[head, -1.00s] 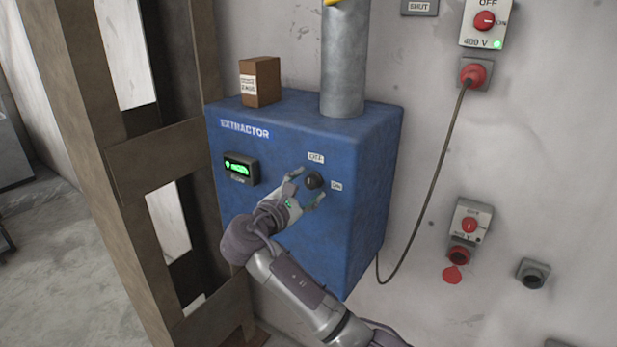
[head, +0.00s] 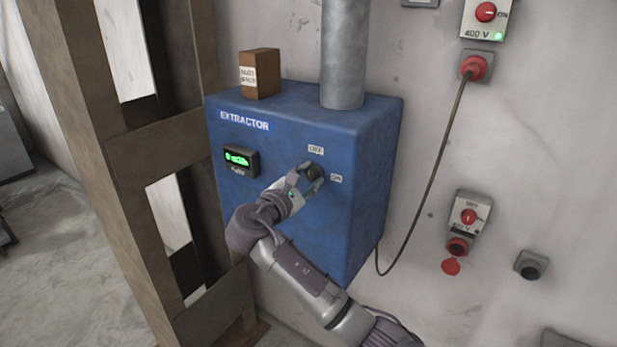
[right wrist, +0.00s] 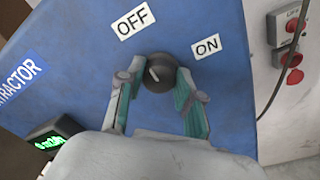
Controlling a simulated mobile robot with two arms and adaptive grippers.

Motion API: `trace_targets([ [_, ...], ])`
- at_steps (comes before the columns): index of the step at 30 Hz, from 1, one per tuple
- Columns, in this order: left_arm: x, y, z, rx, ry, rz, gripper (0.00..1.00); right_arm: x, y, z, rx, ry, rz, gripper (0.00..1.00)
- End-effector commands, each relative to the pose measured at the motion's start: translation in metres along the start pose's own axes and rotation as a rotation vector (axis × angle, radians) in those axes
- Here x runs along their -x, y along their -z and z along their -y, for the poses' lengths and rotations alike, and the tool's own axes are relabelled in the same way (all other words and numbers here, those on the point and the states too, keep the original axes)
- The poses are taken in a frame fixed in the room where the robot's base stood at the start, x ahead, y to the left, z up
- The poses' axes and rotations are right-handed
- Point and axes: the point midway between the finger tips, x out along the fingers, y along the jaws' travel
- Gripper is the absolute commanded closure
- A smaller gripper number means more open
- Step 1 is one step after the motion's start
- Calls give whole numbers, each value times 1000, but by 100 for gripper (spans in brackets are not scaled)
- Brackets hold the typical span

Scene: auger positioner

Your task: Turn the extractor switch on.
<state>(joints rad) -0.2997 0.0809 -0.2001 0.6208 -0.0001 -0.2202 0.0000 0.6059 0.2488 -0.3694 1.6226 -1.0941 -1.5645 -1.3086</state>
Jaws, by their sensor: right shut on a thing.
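The extractor switch is a round black knob (head: 314,173) on the front of the blue extractor box (head: 290,230). An OFF label (head: 316,149) is above it and an ON label (head: 336,178) is to its right. My right gripper (head: 308,178) is shut on the knob. In the right wrist view, its teal-padded fingers (right wrist: 158,88) lie on both sides of the knob (right wrist: 158,72). The knob's white mark points up and left, toward the OFF label (right wrist: 133,20). My left gripper is out of view.
A lit green display (head: 240,160) is on the box's left side. A small brown carton (head: 260,73) and a grey pipe (head: 343,55) are on top. A wooden frame (head: 150,150) stands close at the left. A cable (head: 440,170) hangs along the wall at the right.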

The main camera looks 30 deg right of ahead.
Motion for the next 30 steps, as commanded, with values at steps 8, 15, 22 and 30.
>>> trace_targets([
  [8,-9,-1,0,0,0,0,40,0,2,2,-57,-2,2,99],
  [15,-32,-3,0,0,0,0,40,0,4,3,-214,-7,7,100],
  [22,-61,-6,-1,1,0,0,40,0,5,4,-428,-15,14,100],
  [30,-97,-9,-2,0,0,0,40,0,5,5,-684,-23,22,100],
])
